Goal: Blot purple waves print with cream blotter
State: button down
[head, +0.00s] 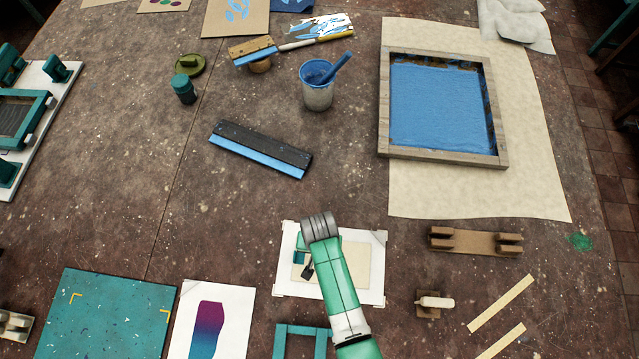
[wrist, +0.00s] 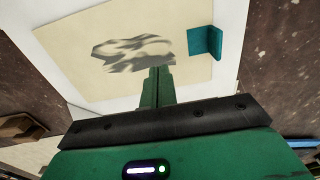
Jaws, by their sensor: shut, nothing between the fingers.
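A flat cream sheet (wrist: 75,48), which looks like the blotter, lies on a larger white sheet (head: 285,284). A grey wavy mark (wrist: 135,52) shows on the cream sheet in the wrist view; no purple is visible in it. An upright teal tab (wrist: 205,43) stands at the sheet's edge. My gripper (wrist: 156,72) is shut and empty, its fingertips over the near edge of the wavy mark. I cannot tell whether they touch. In the head view, my arm hides part of the cream sheet (head: 355,256) and the mark.
A white sheet with a purple-to-blue shape (head: 208,330) and a teal board (head: 112,312) lie left. A wooden rack (head: 475,241) and a small brown block with a cream handle (head: 432,302) stand right. A blue-filled framed screen (head: 442,105) and squeegee (head: 260,149) lie farther back.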

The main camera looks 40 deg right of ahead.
jog(key=shift+f+b, duration=0.45)
jog(key=shift+f, duration=0.55)
dwell(0.8)
notch_tip(320, 180, up, 7)
jog(key=p, duration=0.7)
